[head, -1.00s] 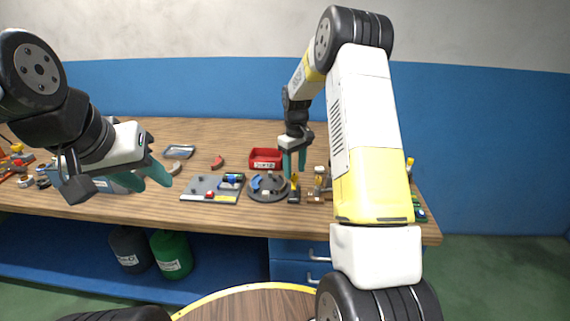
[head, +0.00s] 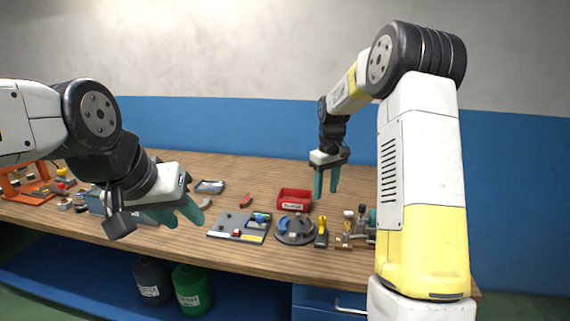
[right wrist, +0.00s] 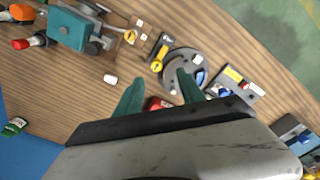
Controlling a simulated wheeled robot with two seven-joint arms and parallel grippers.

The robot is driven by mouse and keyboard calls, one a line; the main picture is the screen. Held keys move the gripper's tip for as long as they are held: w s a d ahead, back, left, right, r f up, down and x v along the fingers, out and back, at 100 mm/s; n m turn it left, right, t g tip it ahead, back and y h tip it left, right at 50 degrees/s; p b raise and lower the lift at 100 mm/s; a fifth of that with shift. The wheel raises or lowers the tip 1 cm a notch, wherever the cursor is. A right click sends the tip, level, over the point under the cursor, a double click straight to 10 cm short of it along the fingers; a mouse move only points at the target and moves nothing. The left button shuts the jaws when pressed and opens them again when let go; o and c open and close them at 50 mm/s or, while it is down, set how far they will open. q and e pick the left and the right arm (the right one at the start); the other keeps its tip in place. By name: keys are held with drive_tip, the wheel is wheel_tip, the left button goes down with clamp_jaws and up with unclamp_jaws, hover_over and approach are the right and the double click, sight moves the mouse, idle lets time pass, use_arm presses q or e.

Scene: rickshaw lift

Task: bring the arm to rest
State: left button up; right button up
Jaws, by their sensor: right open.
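My right gripper (head: 326,190) hangs pointing down over the workbench (head: 150,238), just right of the red bin (head: 294,200) in the head view. Its two teal fingers are apart with nothing between them; the right wrist view shows the same gap (right wrist: 160,78). My left gripper (head: 186,218) is in front of the bench at the left, fingers apart and pointing right and down. I see nothing held in it.
A grey board (head: 225,228) with small parts, a round grey tray (head: 294,238), a yellow-handled tool (head: 321,232) and small fixtures lie on the bench. A green canister (head: 190,290) and a black canister (head: 152,280) stand below.

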drive_tip(key=s+a+r+m+t+y, duration=0.1)
drive_tip(key=s+a+r+m+t, duration=0.1)
drive_tip(key=s+r, duration=0.7)
drive_tip(key=s+a+r+m+t, duration=0.15)
drive_tip(key=s+r, duration=0.45)
drive_tip(key=s, duration=0.7)
drive_tip(key=s+a+f+m+t+y, duration=0.1)
drive_tip(key=s+t, duration=0.1)
drive_tip(key=s, duration=0.7)
drive_tip(key=shift+f, duration=0.4)
